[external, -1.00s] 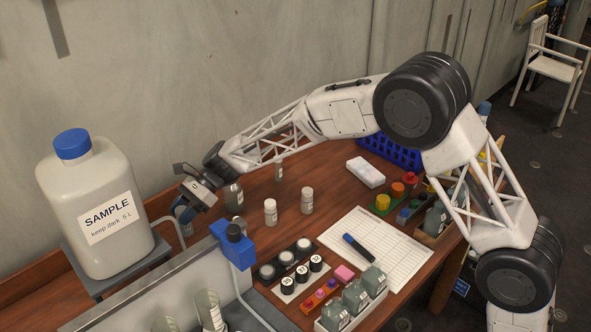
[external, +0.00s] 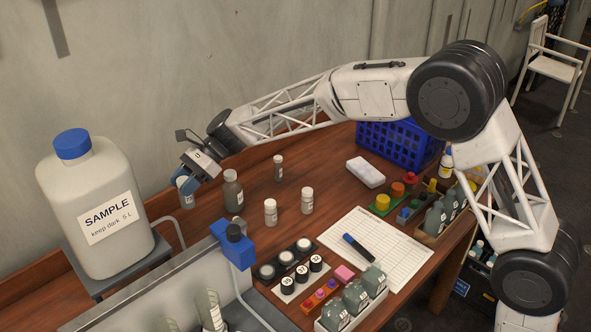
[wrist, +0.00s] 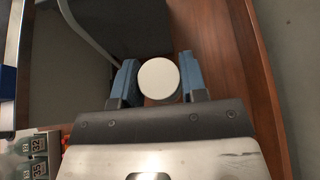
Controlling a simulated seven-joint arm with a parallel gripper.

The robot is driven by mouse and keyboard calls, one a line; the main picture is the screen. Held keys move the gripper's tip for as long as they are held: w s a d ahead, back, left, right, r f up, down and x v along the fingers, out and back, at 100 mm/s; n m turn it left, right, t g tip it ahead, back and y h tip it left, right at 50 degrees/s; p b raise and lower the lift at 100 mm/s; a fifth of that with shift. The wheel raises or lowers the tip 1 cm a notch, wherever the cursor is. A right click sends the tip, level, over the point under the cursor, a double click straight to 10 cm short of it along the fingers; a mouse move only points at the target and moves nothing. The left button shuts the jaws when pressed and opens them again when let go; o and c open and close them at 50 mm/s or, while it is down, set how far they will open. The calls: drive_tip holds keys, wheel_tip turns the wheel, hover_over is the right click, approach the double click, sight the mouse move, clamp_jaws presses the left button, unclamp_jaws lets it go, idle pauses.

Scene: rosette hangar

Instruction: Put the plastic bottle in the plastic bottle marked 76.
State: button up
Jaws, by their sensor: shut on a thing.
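My gripper (external: 197,172) is at the left of the bench, beside the large sample jug. It is shut on a small white-capped plastic bottle (external: 186,192), which hangs upright below the fingers. In the wrist view the round white cap (wrist: 158,78) sits between the two blue fingers. Grey-green plastic bottles with labels stand in a white tray (external: 378,300) at the front, and more stand in a rack (external: 432,240) at the right. I cannot read a 76 on any of them.
A dark-grey bottle (external: 232,192) stands just right of my gripper. The sample jug (external: 95,205) and a blue-headed stand (external: 236,245) are close by. A paper sheet (external: 385,250) lies mid-bench.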

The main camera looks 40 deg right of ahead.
drive_tip(key=s+d+m+t, duration=0.1)
drive_tip(key=s+d, duration=0.3)
drive_tip(key=d, duration=0.3)
drive_tip(key=s+d+r+m+t, duration=0.1)
drive_tip(key=s+d+t, duration=0.15)
drive_tip(key=d, duration=0.45)
drive_tip(key=s+d+m, duration=0.2)
drive_tip(key=s+d, duration=0.2)
drive_tip(key=d, duration=0.3)
drive_tip(key=s+d+f+m+t+h, duration=0.1)
drive_tip(key=s+d+m+t+h, duration=0.25)
drive_tip(key=s+d, duration=1.05)
drive_tip(key=shift+y, duration=0.45)
drive_tip(key=shift+s+a+f, duration=0.15)
drive_tip(key=shift+a+f, duration=0.05)
drive_tip(key=shift+f, duration=0.7)
drive_tip(key=shift+s+a+f, duration=0.15)
drive_tip(key=shift+a+f, duration=0.05)
drive_tip(key=shift+f, duration=0.65)
drive_tip(key=shift+s+a+f, duration=0.15)
drive_tip(key=shift+a+f, duration=0.05)
drive_tip(key=shift+f, duration=0.7)
drive_tip(key=shift+w, duration=0.1)
drive_tip(key=w+d+f, duration=0.1)
drive_tip(key=w+d, duration=0.1)
drive_tip(key=w, duration=1.3)
drive_tip(key=shift+w+f, duration=0.2)
drive_tip(key=shift+w, duration=0.15)
drive_tip(key=shift+f, duration=1.75)
